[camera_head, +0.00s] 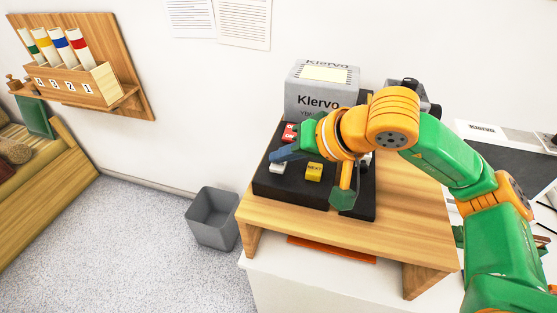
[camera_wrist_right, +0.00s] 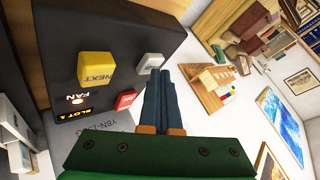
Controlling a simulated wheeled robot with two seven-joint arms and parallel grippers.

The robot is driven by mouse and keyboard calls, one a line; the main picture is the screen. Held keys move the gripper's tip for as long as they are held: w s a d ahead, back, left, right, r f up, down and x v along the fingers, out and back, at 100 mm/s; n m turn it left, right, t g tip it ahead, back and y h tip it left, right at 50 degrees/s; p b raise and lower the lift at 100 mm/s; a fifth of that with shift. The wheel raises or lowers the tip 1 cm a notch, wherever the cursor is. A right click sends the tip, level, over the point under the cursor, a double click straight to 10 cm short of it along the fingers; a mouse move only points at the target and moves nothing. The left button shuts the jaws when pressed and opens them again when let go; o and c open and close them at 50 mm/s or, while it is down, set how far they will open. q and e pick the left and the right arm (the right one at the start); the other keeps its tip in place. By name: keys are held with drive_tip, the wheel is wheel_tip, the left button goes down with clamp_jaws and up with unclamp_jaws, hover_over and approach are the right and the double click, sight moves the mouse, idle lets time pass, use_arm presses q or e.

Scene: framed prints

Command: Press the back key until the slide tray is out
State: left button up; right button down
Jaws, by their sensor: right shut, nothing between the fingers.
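A black control unit (camera_head: 262,184) sits on the wooden stand. It carries a yellow NEXT key (camera_head: 314,172), a red ON key (camera_head: 290,132) and a pale key (camera_head: 277,169) with no readable label. In the right wrist view the pale key (camera_wrist_right: 150,62) is right beside my right fingertips (camera_wrist_right: 160,72); I cannot tell whether they touch. My right gripper (camera_head: 274,156) is shut and empty over that key. A lit panel reads SLOT 1 (camera_wrist_right: 75,115), near a glowing FAN lamp (camera_wrist_right: 77,100). I cannot make out the slide tray. My left gripper is out of view.
A grey box marked Klervo (camera_head: 320,92) stands behind the unit. The wooden stand (camera_head: 405,230) has bare top at right. A grey bin (camera_head: 212,218) stands on the floor at left. A wall rack (camera_head: 85,84) holds several coloured tubes.

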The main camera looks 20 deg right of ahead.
sight(283, 167)
drive_tip(key=shift+f+b, duration=0.3)
drive_tip(key=shift+r, duration=0.15)
idle(0.4)
drive_tip(key=shift+r+p, duration=0.95)
drive_tip(key=shift+r, duration=0.25)
wheel_tip(283, 167, up, 5)
drive_tip(key=p, duration=0.4)
